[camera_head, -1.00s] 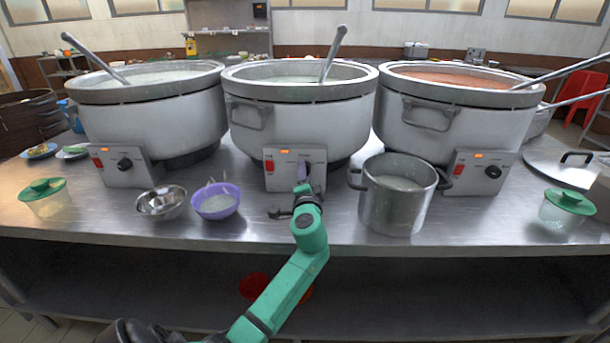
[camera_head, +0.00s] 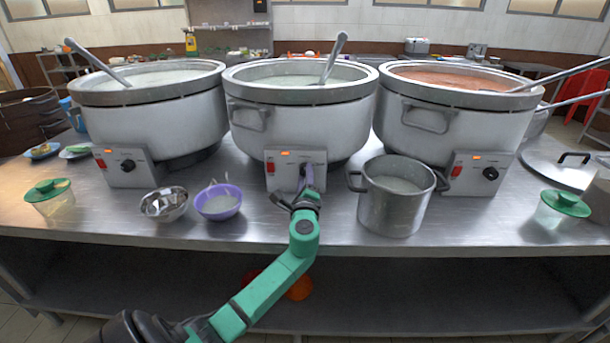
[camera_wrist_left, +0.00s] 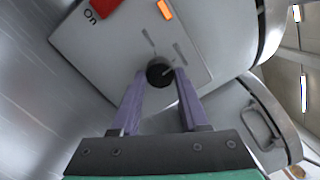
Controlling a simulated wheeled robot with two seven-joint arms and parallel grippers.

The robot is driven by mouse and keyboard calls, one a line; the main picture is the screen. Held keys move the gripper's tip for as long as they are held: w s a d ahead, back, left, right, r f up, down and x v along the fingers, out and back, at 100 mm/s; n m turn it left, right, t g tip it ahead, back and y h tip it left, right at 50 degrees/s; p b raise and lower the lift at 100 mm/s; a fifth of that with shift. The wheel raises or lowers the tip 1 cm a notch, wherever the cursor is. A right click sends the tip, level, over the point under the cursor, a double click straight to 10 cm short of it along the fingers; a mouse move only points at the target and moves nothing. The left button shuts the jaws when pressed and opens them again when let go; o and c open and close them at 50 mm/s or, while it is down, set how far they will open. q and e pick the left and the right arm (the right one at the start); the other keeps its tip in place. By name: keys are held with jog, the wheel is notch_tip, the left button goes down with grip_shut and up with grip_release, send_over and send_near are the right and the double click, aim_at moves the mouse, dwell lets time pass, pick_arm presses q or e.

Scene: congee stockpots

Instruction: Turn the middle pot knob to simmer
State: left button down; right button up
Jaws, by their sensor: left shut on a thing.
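The middle pot (camera_head: 290,118) is a large white stockpot with a grey rim, pale congee inside and a ladle. Its control box (camera_head: 283,172) has a red switch, a lit orange lamp and a black knob. My left gripper (camera_head: 307,174) reaches the front of this box from below. In the left wrist view, its two purple fingers (camera_wrist_left: 160,88) are shut on the black knob (camera_wrist_left: 159,71), one on each side. The head view hides most of the knob behind the gripper. My right gripper is not in view.
A steel pot (camera_head: 396,205) stands close to the right of my left arm. A purple bowl (camera_head: 218,203) and a metal bowl (camera_head: 164,204) sit to the left. Similar stockpots stand at left (camera_head: 150,115) and right (camera_head: 450,115).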

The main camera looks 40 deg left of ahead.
pick_arm(q)
jog(key=shift+f+m, duration=0.1)
jog(key=shift+m, duration=0.4)
jog(key=shift+c, duration=2)
grip_release()
jog(key=b+v, duration=0.1)
jog(key=v, duration=1.3)
jog(key=shift+s+d, duration=0.25)
jog(key=shift+f, duration=0.1)
